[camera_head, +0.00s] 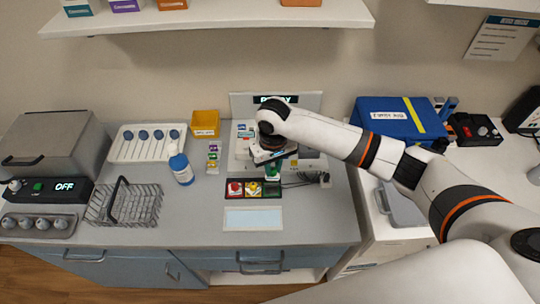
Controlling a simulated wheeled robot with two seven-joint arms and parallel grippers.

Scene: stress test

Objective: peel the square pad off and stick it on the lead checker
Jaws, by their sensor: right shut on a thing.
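My right gripper (270,158) reaches in from the right and points down in front of the READY machine (242,148). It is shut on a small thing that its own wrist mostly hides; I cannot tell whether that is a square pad. A green piece (273,172) shows just below the gripper. Small coloured squares lie on a narrow strip (213,158) to the left. A dark tray (253,196) with red, yellow and green pieces sits in front of the gripper. A small device with dark wires (325,180) is to the right; I cannot tell if it is the lead checker. My left gripper is out of view.
A pale blue mat (253,218) lies clear near the front edge. A blue-capped bottle (180,166), wire basket (123,204), yellow bin (206,123) and white rack (147,146) stand left. A blue case (390,122) is right. A shelf (215,15) hangs above.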

